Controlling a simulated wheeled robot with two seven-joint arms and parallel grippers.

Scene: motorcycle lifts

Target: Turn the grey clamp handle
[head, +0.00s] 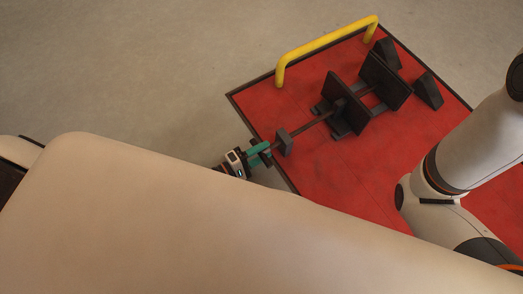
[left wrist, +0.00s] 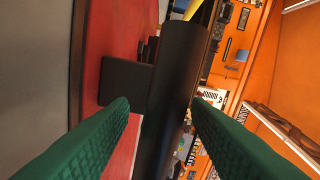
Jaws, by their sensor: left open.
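The clamp handle shows in the left wrist view as a dark grey round bar (left wrist: 176,95) running from top to bottom between the two green fingers. My left gripper (head: 262,151) is open at the near end of the clamp, with a finger on each side of the bar; a gap shows at the left finger, while contact at the right one is unclear. In the head view the handle is mostly hidden by the gripper. The clamp's screw shaft (head: 309,126) runs from a small dark block (head: 284,142) to two dark jaw plates (head: 347,103). My right gripper is out of view.
The clamp stands on a red lift platform (head: 330,165) with a dark edge. A yellow rail (head: 325,47) rises at its far left edge, and dark wedge blocks (head: 428,90) stand behind the plates. Bare concrete floor (head: 150,70) lies left of the platform.

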